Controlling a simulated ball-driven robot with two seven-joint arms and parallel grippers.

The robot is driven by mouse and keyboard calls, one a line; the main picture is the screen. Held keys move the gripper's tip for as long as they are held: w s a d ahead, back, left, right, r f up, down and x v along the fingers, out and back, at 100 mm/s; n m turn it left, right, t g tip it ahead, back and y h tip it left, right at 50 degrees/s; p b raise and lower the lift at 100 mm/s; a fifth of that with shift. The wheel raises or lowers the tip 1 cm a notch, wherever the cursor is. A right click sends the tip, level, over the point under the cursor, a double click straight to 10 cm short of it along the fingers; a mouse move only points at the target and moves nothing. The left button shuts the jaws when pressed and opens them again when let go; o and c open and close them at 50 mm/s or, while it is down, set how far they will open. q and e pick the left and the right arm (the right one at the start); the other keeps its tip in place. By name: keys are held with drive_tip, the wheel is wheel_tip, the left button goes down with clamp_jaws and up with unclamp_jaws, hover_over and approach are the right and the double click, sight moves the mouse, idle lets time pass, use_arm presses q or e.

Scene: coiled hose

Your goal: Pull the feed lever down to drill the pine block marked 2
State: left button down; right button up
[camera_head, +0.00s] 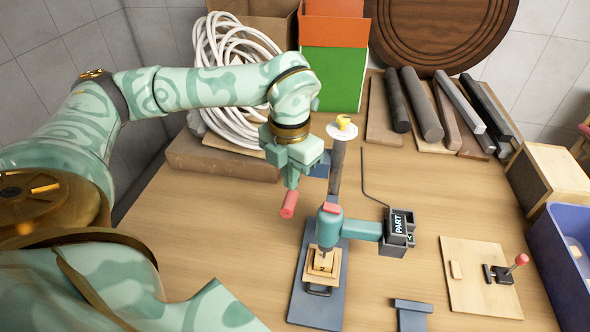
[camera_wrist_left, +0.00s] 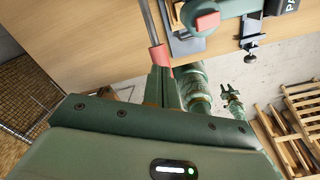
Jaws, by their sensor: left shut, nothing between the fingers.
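The teal drill press (camera_head: 330,228) stands on a dark base plate. A pale wooden block (camera_head: 322,265) sits below its drill bit; I cannot read a number on it. The feed lever's red grip (camera_head: 289,204) is left of the press head and slants. My left gripper (camera_head: 292,180) is shut with nothing between its fingers, just above the red grip. In the left wrist view the shut fingers (camera_wrist_left: 161,88) end close to the red grip (camera_wrist_left: 159,57); I cannot tell whether they touch. A small distant gripper (camera_wrist_left: 230,93), seemingly my right, shows there; its jaws are unclear.
A black sign reading PART (camera_head: 398,224) is right of the press. A board with a small red-knobbed lever (camera_head: 460,285) and a blue bin (camera_head: 560,260) are further right. A coiled white hose (camera_head: 225,75) and bars (camera_head: 425,105) lie behind. The wooden table is clear left of the press.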

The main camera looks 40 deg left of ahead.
wheel_tip(320, 180, up, 4)
drive_tip(key=p, duration=0.4)
drive_tip(key=shift+r, duration=0.15)
idle(0.4)
idle(0.5)
